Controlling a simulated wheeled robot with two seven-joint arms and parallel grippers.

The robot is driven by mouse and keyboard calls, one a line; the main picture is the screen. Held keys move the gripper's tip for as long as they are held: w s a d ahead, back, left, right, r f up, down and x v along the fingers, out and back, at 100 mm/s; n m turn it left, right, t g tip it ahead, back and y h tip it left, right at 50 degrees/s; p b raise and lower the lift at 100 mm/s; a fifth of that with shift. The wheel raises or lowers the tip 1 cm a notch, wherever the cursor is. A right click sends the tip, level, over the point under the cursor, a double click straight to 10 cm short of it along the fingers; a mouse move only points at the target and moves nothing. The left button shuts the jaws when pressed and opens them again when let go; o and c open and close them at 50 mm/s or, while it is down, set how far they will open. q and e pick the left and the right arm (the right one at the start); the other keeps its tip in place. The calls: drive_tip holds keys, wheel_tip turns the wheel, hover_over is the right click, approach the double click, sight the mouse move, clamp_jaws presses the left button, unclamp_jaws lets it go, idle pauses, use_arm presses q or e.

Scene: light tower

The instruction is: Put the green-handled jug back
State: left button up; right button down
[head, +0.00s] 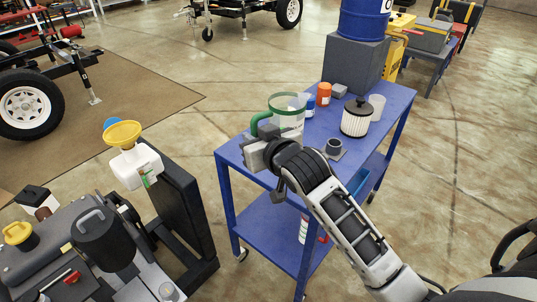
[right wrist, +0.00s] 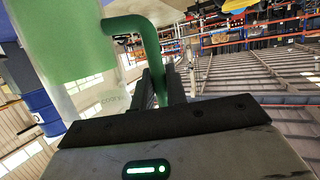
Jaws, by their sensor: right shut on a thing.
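The green-handled jug (head: 288,119) is clear, with a green rim. In the head view it is at the left end of the blue cart's top (head: 385,97); I cannot tell whether its base touches the top. My right gripper (head: 258,140) is shut on its green handle, at the jug's left side. In the right wrist view the handle (right wrist: 151,48) runs down between the fingers (right wrist: 158,88), and the jug's translucent wall (right wrist: 65,45) fills the upper left. The jug's lower part is partly hidden by my gripper in the head view. My left gripper is not in view.
On the cart are a white ribbed filter (head: 356,118), an orange container (head: 323,94), a blue-topped container (head: 309,106), a white cup (head: 377,106), a small dark cup (head: 334,146) and a grey box (head: 355,64) bearing a blue drum. A yellow funnel (head: 123,134) tops a white tank at left.

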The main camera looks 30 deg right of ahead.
drive_tip(key=w+d+f, duration=0.3)
drive_tip(key=d+f, duration=0.1)
drive_tip(key=f, duration=0.5)
drive_tip(key=shift+w+d, duration=0.25)
drive_tip(key=shift+w, duration=0.05)
drive_tip(key=shift+f, duration=0.1)
drive_tip(key=shift+f, duration=0.1)
drive_tip(key=c, duration=1.4)
unclamp_jaws()
drive_tip(key=shift+f, duration=0.1)
